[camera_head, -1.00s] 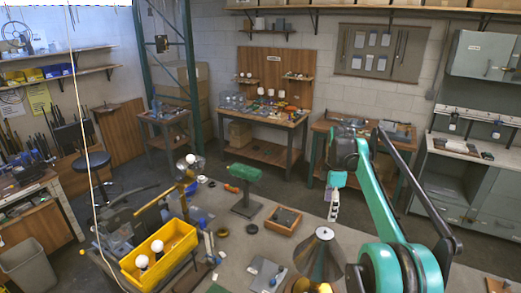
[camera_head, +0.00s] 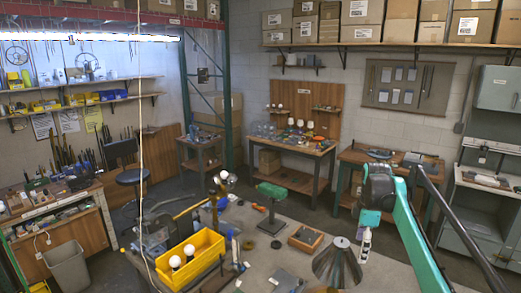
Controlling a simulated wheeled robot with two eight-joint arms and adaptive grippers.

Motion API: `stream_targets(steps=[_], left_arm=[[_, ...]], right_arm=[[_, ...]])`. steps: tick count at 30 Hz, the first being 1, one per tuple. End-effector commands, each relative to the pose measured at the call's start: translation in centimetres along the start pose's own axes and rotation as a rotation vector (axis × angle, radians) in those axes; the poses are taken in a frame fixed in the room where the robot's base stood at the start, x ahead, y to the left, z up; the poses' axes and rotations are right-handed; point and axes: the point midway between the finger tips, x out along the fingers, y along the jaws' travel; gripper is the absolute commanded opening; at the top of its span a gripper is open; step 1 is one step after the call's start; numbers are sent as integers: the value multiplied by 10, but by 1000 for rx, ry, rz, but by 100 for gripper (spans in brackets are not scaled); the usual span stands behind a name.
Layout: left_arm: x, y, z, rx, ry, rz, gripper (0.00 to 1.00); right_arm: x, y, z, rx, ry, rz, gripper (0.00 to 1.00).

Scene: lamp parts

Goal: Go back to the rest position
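My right arm comes in from the lower right. Its gripper (camera_head: 365,246) hangs down above the workbench (camera_head: 290,238), near a grey cone-shaped lampshade (camera_head: 337,265). The fingers are too small to show whether they are open or shut, and I see nothing clearly held. My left gripper is not in view. A yellow bin (camera_head: 205,268) holds white bulbs (camera_head: 175,262) at the bench's left part. A lamp-like piece with a yellow arm (camera_head: 190,209) and a white bulb (camera_head: 224,175) stands behind the bin.
A green-topped stand (camera_head: 271,191) and a small wooden tray (camera_head: 305,238) are on the bench. A wooden table with parts (camera_head: 290,150) stands at the back wall. A grey trash bin (camera_head: 67,268) and a black stool (camera_head: 130,178) are on the floor at left.

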Motion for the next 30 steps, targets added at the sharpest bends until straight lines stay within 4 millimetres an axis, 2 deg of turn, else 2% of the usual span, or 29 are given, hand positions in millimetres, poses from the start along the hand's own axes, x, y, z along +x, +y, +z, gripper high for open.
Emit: stream_targets(steps=[8,14,17,20,23,26,30], left_arm=[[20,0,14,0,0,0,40],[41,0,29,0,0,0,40],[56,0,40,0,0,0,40],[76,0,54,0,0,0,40],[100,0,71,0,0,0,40],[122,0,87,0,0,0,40],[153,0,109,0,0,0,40]], right_arm=[[13,-22,-10,102,8,49,79],[28,-52,-20,224,25,105,79],[42,-73,-25,309,43,143,79],[64,-105,-32,419,73,190,79],[96,-144,-37,555,121,243,79],[134,-184,-41,694,181,292,79],[196,-239,-44,886,282,344,79]])
